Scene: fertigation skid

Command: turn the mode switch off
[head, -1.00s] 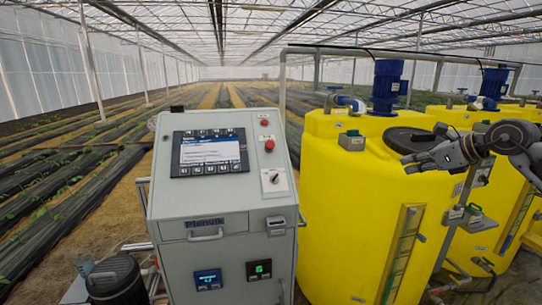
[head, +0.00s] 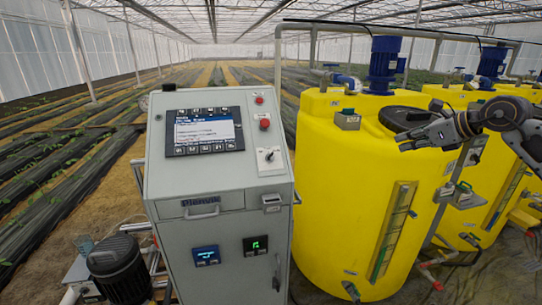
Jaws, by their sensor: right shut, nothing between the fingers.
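The mode switch (head: 269,156) is a small dark knob on a white plate, at the right side of the sloped top of the grey control cabinet (head: 222,225). Its exact pointer position is too small to tell. A red button (head: 264,124) sits above it and a smaller red one (head: 259,100) higher up. My right gripper (head: 408,141) is shut and empty. It is in front of the yellow tank's upper right, well to the right of the switch and apart from it. My left gripper is not in view.
A lit screen (head: 205,131) is left of the switch. A yellow tank (head: 335,200) with a blue motor (head: 384,65) stands close to the cabinet's right side. A black canister (head: 118,268) is at the lower left. The space above the cabinet top is clear.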

